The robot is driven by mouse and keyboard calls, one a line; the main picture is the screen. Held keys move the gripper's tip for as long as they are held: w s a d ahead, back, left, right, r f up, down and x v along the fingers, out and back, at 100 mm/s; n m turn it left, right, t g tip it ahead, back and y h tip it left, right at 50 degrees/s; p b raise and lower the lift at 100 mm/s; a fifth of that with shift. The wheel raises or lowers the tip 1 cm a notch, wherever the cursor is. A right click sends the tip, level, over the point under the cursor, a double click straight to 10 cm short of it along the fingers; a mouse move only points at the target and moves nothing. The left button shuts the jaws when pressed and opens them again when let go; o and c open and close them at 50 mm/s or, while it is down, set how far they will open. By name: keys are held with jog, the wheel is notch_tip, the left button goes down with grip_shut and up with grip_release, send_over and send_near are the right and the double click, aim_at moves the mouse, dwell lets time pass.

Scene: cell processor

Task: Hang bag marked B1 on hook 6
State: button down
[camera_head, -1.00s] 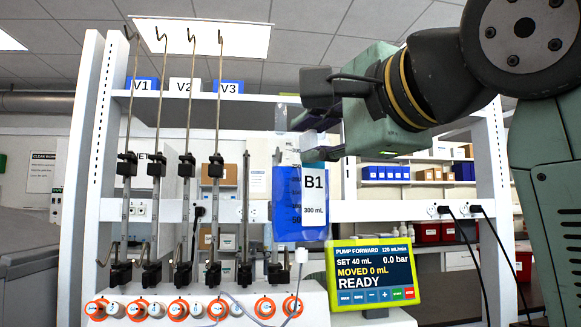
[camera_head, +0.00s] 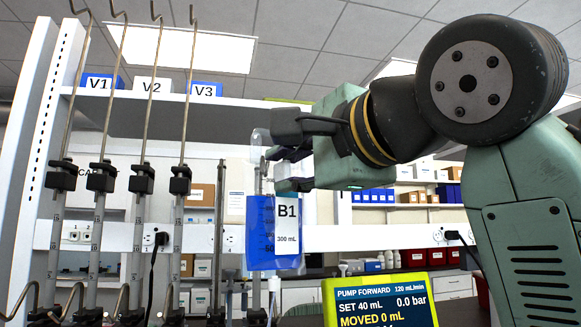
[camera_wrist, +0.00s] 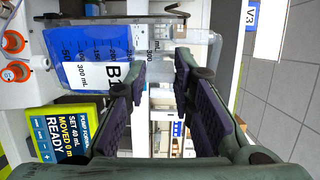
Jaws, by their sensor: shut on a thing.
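The bag marked B1 (camera_head: 274,232) is a clear pouch with blue liquid and a white "B1 300 mL" label. It hangs upright below my gripper (camera_head: 285,155), which is shut on its clear upper part. In the wrist view, the bag (camera_wrist: 85,52) lies left of my gripper (camera_wrist: 160,70), with its clear top reaching between the fingers. Several metal poles with hooked tops stand at the left of the head view; one hook (camera_head: 155,14) is near the ceiling light. No hook number is readable, so I cannot tell which is hook 6. The bag is apart from these hooks.
A shelf (camera_head: 230,101) behind the poles carries boxes V1 (camera_head: 100,83), V2 (camera_head: 152,85) and V3 (camera_head: 205,89). A pump screen (camera_head: 380,300) reading READY stands below right of the bag. Black clamps (camera_head: 141,180) sit on the poles.

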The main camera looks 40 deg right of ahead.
aim_at(278, 202)
jog(key=shift+w+d+f+b, duration=0.1)
jog(key=shift+w+d+f, duration=0.55)
jog(key=shift+w, duration=0.6)
jog(key=shift+w+d+f+b, duration=0.1)
jog(key=shift+w+d+f, duration=0.2)
jog(key=shift+w+d, duration=0.75)
jog(key=shift+w+d+f+b, duration=0.1)
jog(key=shift+w+d+f, duration=0.45)
jog(key=shift+w, duration=0.85)
jog(key=shift+f, duration=0.15)
jog(key=c, duration=1.3)
grip_release()
jog(key=shift+f, duration=0.1)
jog(key=o, duration=0.5)
